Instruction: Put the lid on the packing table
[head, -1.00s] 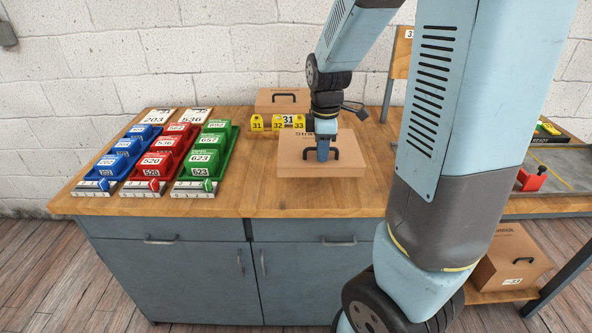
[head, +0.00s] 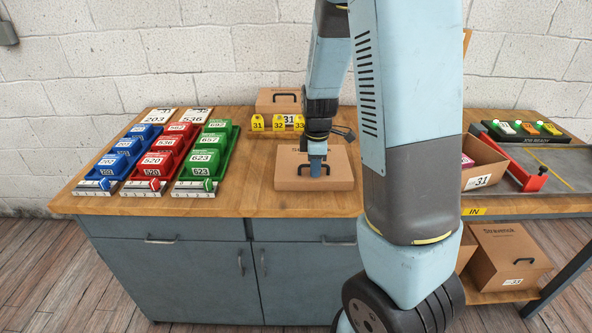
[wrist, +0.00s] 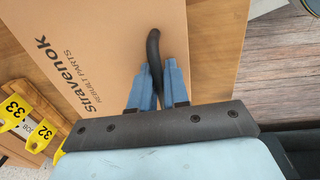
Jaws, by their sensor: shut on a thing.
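The lid (head: 335,172) is a flat brown cardboard piece with a black handle, at the right half of the wooden-topped table (head: 245,202). My gripper (head: 316,172) points down at its middle and is shut on the black handle (wrist: 154,48). In the wrist view the lid (wrist: 95,45) bears the print "Stravenok Rebuilt Parts", and the blue fingers close on the handle. The lid is on or just above the tabletop; I cannot tell if it touches.
Blue (head: 122,147), red (head: 160,160) and green bins (head: 204,158) stand at left. Yellow tags (head: 279,122) and another cardboard piece with a handle (head: 270,103) are behind the lid. At right, an open box marked 31 (head: 478,175) stands beyond my arm.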

